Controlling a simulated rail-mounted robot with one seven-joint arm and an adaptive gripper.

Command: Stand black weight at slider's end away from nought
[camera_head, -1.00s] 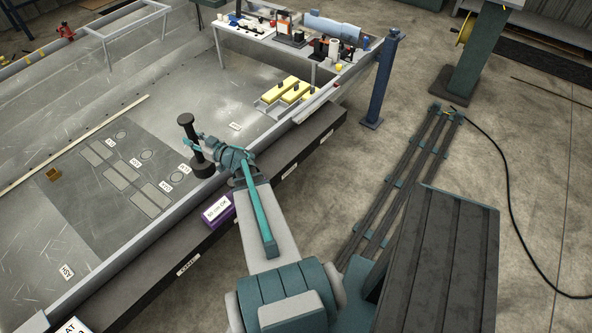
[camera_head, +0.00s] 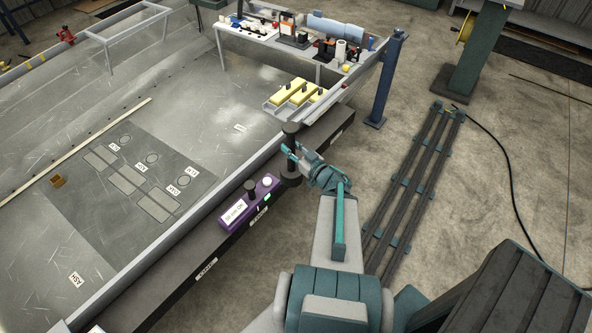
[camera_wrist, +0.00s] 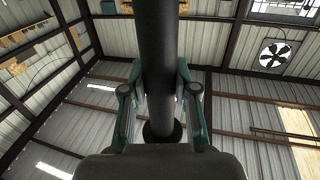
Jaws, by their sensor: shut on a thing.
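The black weight (camera_head: 291,167) is a dark post with a wider disc at each end. My gripper (camera_head: 288,150) is shut around its middle and holds it about upright. In the wrist view the dark post (camera_wrist: 158,60) runs between the two teal fingers (camera_wrist: 158,95). In the head view its lower disc overlaps the long dark beam along the hull's side (camera_head: 318,145); I cannot tell if it touches. The beam carries small white labels, too small to read surely. I cannot tell for certain which part is the slider.
A purple box (camera_head: 236,222) with a white label, a black knob and a white knob sits on the beam, left of the weight. A tray of yellow blocks (camera_head: 297,92) is inside the hull. A blue post (camera_head: 383,80) stands to the right. Floor rails (camera_head: 412,185) lie beyond.

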